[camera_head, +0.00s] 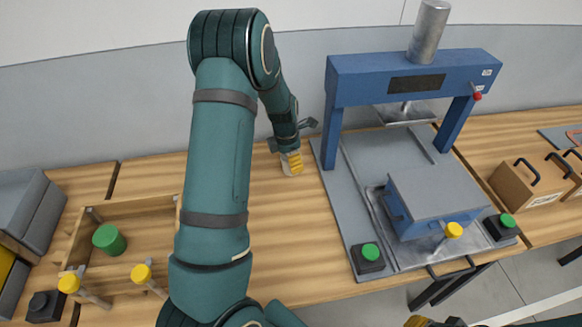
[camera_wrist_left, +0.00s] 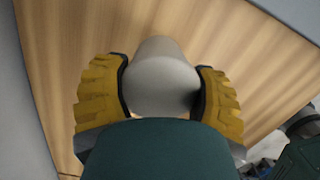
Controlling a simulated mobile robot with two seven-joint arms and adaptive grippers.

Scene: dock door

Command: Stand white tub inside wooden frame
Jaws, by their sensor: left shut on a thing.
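My left gripper (camera_head: 291,164) is over the table, left of the blue press, with its yellow fingers pointing down. In the left wrist view it (camera_wrist_left: 162,95) is shut on the white tub (camera_wrist_left: 160,70), a smooth pale cylinder between the two fingers. Only a pale sliver of the tub shows in the head view; whether it touches the table I cannot tell. The wooden frame (camera_head: 140,207) is a shallow open box at the left, partly hidden by my left arm. A green cylinder (camera_head: 109,239) stands inside it. Yellow fingertips of my right gripper (camera_head: 417,321) barely show at the bottom edge.
The blue press (camera_head: 343,85) with a blue block (camera_head: 437,195) on its plate stands right of my left gripper. Grey bins (camera_head: 25,205) stand far left. Bare tabletop (camera_head: 290,235) lies between frame and press.

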